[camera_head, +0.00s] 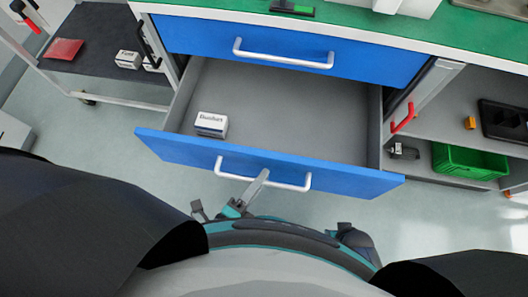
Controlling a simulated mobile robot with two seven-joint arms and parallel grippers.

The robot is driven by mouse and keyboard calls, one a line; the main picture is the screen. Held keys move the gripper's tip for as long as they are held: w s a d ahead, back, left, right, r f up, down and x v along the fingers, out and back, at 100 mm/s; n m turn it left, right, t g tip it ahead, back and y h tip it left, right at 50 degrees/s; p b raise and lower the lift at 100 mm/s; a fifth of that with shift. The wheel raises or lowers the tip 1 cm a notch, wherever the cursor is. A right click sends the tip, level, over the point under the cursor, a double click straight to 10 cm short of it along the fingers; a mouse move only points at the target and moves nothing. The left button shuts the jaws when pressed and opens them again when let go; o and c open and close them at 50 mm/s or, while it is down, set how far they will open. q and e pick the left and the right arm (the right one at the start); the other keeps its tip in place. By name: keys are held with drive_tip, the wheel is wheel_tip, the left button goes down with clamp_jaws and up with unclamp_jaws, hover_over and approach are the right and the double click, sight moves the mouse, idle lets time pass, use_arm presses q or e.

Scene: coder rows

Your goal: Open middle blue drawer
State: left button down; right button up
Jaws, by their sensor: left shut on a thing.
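The blue drawer (350,180) below the upper blue drawer is pulled far out, showing its grey inside (300,110). Its front carries a silver bar handle (225,170). My left gripper (261,176) is shut on this handle near its middle. A small white box labelled "Bushes" (211,124) sits inside the drawer at the left, near the front. Anything below this drawer is hidden. My right gripper is not in view.
The upper blue drawer (190,40) is shut, under a green worktop (450,45). A cart (105,75) with small boxes stands left.

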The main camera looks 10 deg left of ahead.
use_arm(q)
drive_tip(key=shift+s, duration=0.95)
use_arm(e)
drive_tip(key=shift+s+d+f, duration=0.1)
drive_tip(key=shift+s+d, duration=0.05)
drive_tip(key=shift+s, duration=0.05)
use_arm(q)
drive_tip(key=c, duration=0.8)
unclamp_jaws()
drive_tip(key=shift+c, duration=0.2)
drive_tip(key=p+v, duration=0.2)
drive_tip(key=v, duration=1.3)
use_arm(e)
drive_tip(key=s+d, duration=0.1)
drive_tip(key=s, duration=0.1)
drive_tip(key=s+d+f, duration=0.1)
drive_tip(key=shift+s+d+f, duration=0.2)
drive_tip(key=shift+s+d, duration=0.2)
use_arm(q)
drive_tip(key=shift+s, duration=0.1)
